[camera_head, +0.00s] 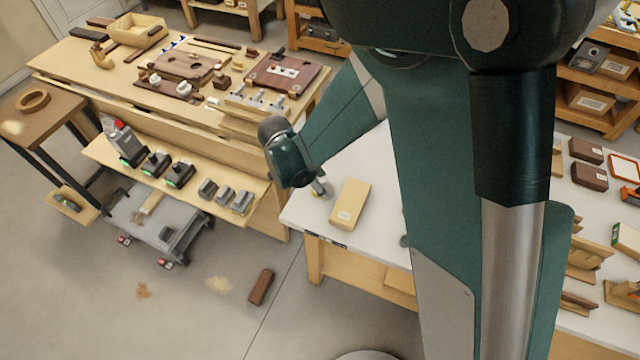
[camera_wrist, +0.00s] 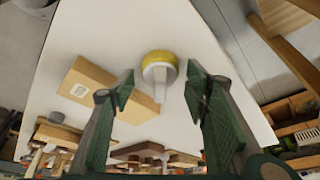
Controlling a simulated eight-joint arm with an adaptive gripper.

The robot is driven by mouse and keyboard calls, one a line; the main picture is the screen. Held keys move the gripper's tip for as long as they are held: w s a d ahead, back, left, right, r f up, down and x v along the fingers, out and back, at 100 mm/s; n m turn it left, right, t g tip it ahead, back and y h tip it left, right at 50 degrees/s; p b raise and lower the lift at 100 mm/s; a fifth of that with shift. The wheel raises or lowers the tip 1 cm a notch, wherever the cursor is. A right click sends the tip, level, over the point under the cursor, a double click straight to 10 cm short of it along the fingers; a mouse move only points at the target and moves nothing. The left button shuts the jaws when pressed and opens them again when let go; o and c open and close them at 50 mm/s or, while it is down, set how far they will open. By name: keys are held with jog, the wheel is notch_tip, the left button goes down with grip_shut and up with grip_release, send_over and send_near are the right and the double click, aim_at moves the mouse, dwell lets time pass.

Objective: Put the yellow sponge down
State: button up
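A small round piece with a yellow face and a pale grey rim and stem, which seems to be the yellow sponge (camera_wrist: 158,57), shows in the wrist view between and beyond my fingertips. It appears to rest on the white table (camera_wrist: 195,35). My gripper (camera_wrist: 161,88) is open, with a clear gap on both sides of the piece. In the head view my gripper (camera_head: 310,181) is low over the white table's left corner, and the piece (camera_head: 318,190) is small and partly hidden below it.
A tan box with a white label (camera_head: 350,203) lies on the white table beside my gripper; it also shows in the wrist view (camera_wrist: 100,85). A wooden bench (camera_head: 80,62) with tools stands at the left. A brown block (camera_head: 261,287) lies on the floor.

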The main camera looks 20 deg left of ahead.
jog(key=shift+r, duration=0.1)
dwell(0.3)
jog(key=p+v, duration=0.2)
jog(key=v, duration=1)
jog(key=shift+d+r, duration=0.1)
dwell(0.7)
jog(key=w+d+r+n+y, duration=0.1)
jog(key=w+d+r+n, duration=0.1)
jog(key=d+r, duration=0.8)
jog(key=w+d+r+n+y, duration=0.2)
jog(key=d+r, duration=0.3)
jog(key=d, duration=1.1)
jog(key=s+d+r+n+t, duration=0.2)
jog(key=s+d, duration=0.3)
jog(key=d, duration=0.7)
jog(key=s+d+r+n+t, duration=0.2)
jog(key=s+d, duration=0.4)
jog(key=d, duration=0.6)
jog(key=shift+r+n, duration=0.5)
